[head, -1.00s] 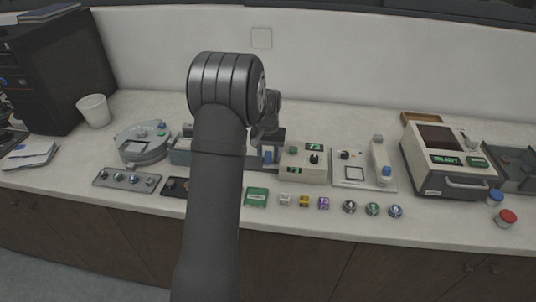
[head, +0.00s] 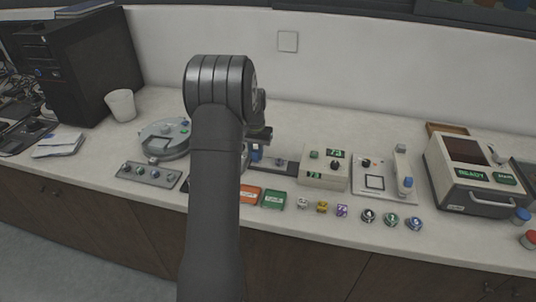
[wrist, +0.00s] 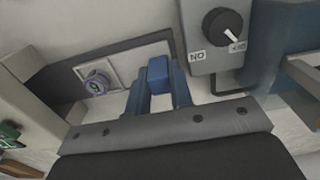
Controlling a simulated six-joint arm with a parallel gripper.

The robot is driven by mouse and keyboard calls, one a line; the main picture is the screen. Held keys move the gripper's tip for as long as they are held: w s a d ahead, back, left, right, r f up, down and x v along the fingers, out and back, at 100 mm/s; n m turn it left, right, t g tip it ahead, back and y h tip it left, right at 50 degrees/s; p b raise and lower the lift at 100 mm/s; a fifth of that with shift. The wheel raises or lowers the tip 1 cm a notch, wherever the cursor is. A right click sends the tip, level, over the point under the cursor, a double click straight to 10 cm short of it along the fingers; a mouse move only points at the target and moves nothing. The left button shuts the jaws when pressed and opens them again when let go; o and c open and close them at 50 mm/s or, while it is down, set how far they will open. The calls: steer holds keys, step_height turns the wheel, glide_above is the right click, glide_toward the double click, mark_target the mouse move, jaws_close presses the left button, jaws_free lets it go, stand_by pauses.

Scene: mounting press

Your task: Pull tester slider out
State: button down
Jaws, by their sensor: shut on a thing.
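A blue handle (head: 257,153) stands near the slider's outer end. My gripper (wrist: 158,92) is shut on this blue handle (wrist: 158,74), a finger on each side. My arm hides part of the counter left of the handle.
A round grey machine (head: 165,138) and a button panel (head: 148,175) stand left of my arm. Small orange and green boxes (head: 273,200), coloured cubes and round parts line the front. A press-like unit (head: 375,182) and a larger machine reading READY (head: 470,175) stand right.

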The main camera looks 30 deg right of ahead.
steer(key=shift+w+a, duration=0.2)
steer(key=shift+w, duration=0.05)
steer(key=c, duration=1.3)
jaws_free()
steer(key=shift+r, duration=0.1)
steer(key=shift+s+d+r, duration=0.1)
steer(key=shift+r, duration=3.85)
steer(key=shift+f, duration=3.9)
